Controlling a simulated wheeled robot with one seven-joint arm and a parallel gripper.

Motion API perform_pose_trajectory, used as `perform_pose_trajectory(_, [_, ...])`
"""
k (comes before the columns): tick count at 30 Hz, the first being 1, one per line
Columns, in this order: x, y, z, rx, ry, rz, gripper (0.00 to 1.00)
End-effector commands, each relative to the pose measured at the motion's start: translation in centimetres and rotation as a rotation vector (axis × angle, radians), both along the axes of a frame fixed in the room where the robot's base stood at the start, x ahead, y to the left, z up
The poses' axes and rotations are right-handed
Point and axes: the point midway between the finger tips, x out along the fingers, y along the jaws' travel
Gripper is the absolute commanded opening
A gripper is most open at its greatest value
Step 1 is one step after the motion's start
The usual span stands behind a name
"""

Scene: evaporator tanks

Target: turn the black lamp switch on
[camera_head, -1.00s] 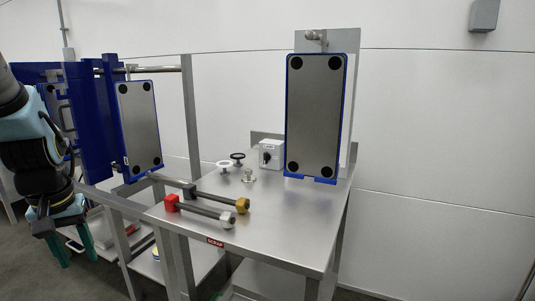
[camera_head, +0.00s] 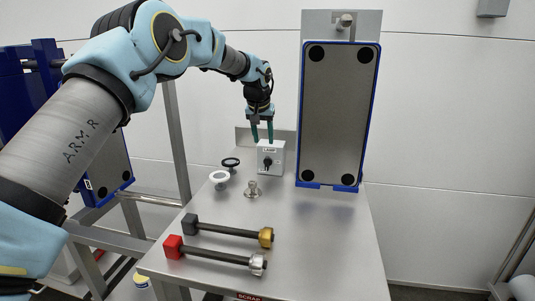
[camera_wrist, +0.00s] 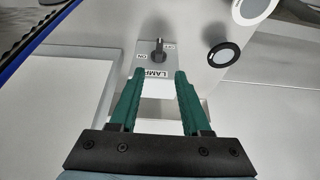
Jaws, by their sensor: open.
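The black lamp switch (camera_head: 267,161) is a small knob on the front of a light grey box (camera_head: 277,153) at the back of the steel table. In the wrist view the black lamp switch (camera_wrist: 158,50) stands on a plate labelled LAMP, with ON and OFF marks, and points away from the LAMP word. My gripper (camera_head: 262,138) hangs fingers-down at the top of the box. In the wrist view my gripper (camera_wrist: 160,74) is open, its green fingers apart on either side below the switch, with nothing between them. I cannot tell whether a finger touches the box.
A blue-edged grey panel (camera_head: 341,115) stands right of the box. Black (camera_head: 231,163) and white (camera_head: 219,178) handwheels and a metal knob (camera_head: 252,189) are left and in front. Two rods, one red-ended (camera_head: 212,254), lie nearer. The table's right front is clear.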

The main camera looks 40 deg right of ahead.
Motion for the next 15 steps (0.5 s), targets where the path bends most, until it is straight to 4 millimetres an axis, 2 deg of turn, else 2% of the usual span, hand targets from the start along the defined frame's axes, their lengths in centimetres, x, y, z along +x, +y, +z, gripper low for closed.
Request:
perform_pose_trajectory(5, [0.3, -0.7, -1.6, 0.002, 0.002, 0.000, 0.47])
perform_pose_trajectory(15, [1.6, -2.6, -7.2, 0.001, 0.002, 0.002, 0.47])
